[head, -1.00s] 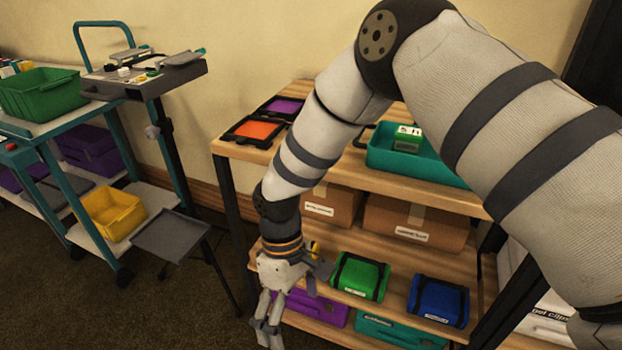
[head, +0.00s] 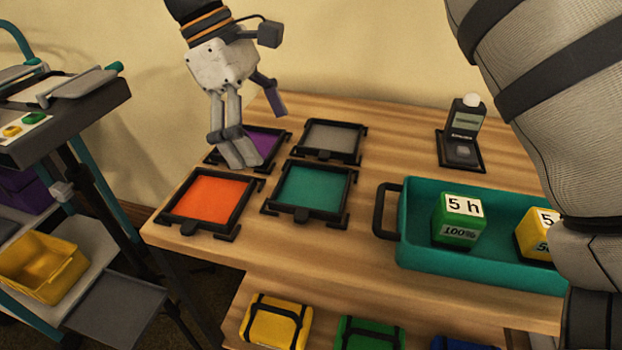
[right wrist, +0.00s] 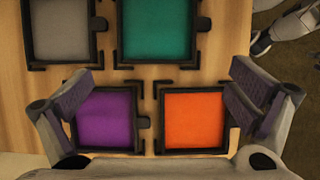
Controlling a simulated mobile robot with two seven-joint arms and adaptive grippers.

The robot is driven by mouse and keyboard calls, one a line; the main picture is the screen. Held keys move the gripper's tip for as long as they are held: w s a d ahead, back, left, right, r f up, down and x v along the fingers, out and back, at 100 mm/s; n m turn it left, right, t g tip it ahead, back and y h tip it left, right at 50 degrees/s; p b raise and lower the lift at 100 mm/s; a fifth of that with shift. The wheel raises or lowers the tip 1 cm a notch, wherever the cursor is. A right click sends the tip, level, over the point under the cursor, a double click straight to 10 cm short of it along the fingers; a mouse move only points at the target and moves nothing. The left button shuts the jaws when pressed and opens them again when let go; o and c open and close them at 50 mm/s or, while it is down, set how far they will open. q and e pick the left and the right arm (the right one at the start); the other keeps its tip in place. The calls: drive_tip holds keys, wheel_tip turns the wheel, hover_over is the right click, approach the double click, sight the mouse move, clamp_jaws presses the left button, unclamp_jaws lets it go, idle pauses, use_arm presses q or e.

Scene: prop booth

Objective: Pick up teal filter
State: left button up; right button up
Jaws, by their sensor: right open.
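The teal filter (head: 312,189) is a square teal panel in a black frame, lying flat on the wooden table top. It also shows at the top middle of the right wrist view (right wrist: 159,29). My right gripper (head: 243,138) hangs above the table, over the purple filter (head: 262,143), and partly hides it. In the right wrist view its fingers (right wrist: 158,95) are spread wide with nothing between them gripped; the purple and orange filters show below them. The teal filter lies beyond the fingertips there. My left gripper is not in view.
An orange filter (head: 208,198) and a grey filter (head: 331,140) lie beside the teal one. A teal tray (head: 414,262) with green and yellow blocks stands to the right. A dark stand (head: 75,115) is at the left.

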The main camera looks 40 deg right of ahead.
sight(296, 186)
drive_tip(key=x, duration=0.7)
drive_tip(key=shift+d+f+p, duration=0.3)
drive_tip(key=c, duration=0.9)
